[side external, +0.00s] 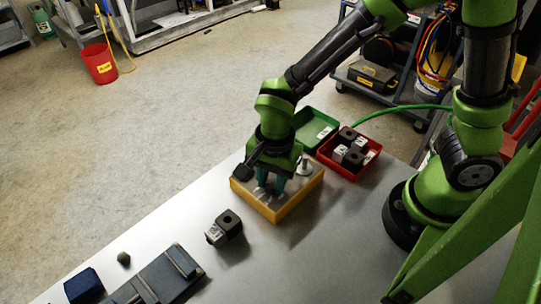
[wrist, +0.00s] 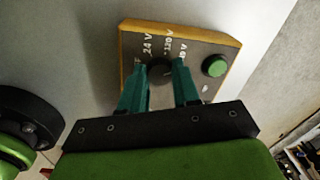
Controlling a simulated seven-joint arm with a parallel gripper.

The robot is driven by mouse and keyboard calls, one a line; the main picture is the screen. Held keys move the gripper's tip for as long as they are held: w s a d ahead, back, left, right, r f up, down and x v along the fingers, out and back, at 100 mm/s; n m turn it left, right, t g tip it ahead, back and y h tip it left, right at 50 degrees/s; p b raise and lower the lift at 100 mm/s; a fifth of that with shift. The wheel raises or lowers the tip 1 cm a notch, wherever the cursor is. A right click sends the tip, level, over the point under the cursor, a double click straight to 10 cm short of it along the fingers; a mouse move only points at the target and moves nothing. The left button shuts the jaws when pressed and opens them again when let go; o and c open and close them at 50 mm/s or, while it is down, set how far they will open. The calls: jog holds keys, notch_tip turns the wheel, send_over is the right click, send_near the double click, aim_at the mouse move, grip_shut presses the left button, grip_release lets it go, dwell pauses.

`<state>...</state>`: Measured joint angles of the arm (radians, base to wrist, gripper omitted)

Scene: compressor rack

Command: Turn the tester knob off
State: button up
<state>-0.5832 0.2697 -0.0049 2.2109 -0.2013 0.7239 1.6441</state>
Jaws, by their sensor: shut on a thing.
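The tester (side external: 287,208) is a yellow-sided box with a grey top, standing on the table in the side external view. In the wrist view its panel (wrist: 204,48) carries white voltage labels and a green round button (wrist: 214,66). The dark tester knob (wrist: 159,66) lies between the fingertips. My gripper (wrist: 160,72) has teal fingers and is shut on the knob, pointing down at the panel. The gripper also shows over the tester in the side external view (side external: 270,186). The knob's pointer and part of the labels are hidden by the fingers.
A green tray (side external: 312,124) and a red tray (side external: 350,172) with several dark blocks stand behind the tester. A dark block with a label (side external: 226,228) lies in front. A grey fixture (side external: 160,278), a blue block (side external: 84,286) and a small dark piece (side external: 124,258) sit lower left.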

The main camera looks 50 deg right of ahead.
jog(key=shift+n, duration=0.4)
jog(key=n, duration=1.4)
jog(key=shift+n, duration=0.3)
jog(key=n, duration=0.3)
jog(key=shift+d+n+g, duration=0.1)
jog(key=shift+n+g, duration=0.2)
jog(key=n, duration=0.3)
jog(key=shift+n, duration=0.3)
jog(key=n, duration=0.3)
jog(key=shift+n, duration=0.3)
jog(key=shift+w+n, duration=0.1)
jog(key=shift+n, duration=1.7)
